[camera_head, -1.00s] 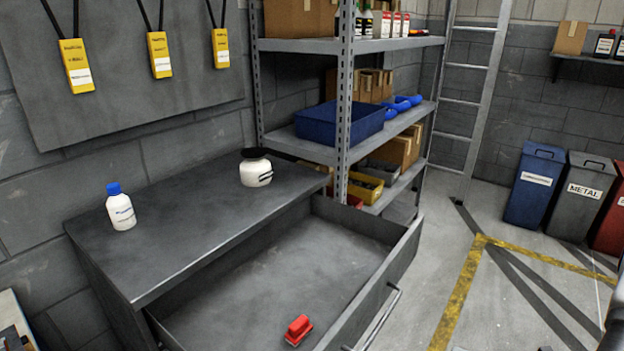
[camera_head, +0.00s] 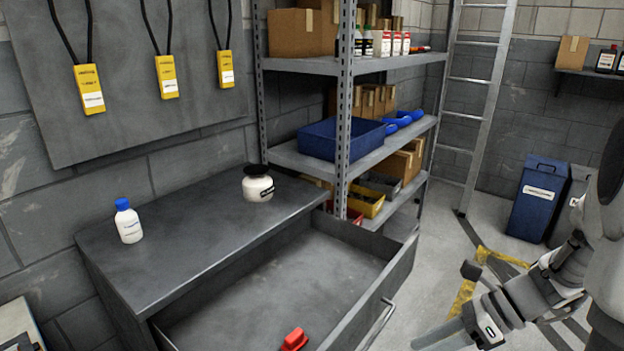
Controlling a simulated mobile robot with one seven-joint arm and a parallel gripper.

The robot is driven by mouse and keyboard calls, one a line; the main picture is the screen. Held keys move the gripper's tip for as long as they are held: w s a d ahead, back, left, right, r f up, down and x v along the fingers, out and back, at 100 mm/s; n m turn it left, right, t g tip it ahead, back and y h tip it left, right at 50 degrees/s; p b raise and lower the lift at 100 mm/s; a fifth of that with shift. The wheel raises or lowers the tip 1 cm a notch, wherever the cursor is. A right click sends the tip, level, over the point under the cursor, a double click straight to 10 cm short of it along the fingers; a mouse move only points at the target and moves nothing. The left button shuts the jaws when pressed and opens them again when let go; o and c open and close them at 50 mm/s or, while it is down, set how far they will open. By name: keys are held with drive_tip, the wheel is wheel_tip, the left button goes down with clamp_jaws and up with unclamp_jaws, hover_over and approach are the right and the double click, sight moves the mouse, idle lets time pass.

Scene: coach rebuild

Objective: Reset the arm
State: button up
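My arm reaches in from the right edge. My gripper (camera_head: 458,305) is low on the right, over the floor and to the right of the open drawer (camera_head: 398,262). It is apart from the drawer and its handle. Nothing is seen held in it. Its fingers are partly cut off or hard to make out, so I cannot tell how far apart they are. A red object (camera_head: 294,339) lies inside the drawer near the lower picture edge.
A white bottle with a blue cap (camera_head: 128,221) and a white jar with a black lid (camera_head: 257,184) stand on the grey cabinet top (camera_head: 190,245). A metal shelf (camera_head: 300,155) stands behind. A ladder (camera_head: 478,110) and blue bin (camera_head: 538,200) are at the back right.

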drive_tip(key=s+a+r+n+t+h+p, duration=0.1)
drive_tip(key=s+r+n+h+p, duration=0.1)
drive_tip(key=r+n, duration=0.4)
drive_tip(key=s+a+r+n+t+h+p, duration=0.2)
drive_tip(key=s+r+n+h, duration=0.1)
drive_tip(key=r+n, duration=0.4)
drive_tip(key=s+a+r+n+t+h+p, duration=0.1)
drive_tip(key=r+n+h, duration=0.3)
drive_tip(key=n, duration=0.7)
wheel_tip(320, 180, up, 3)
drive_tip(key=shift+s+a+f+t+h+p, duration=0.2)
drive_tip(key=shift+s+a+t+h+p, duration=0.15)
drive_tip(key=shift+s+p, duration=0.4)
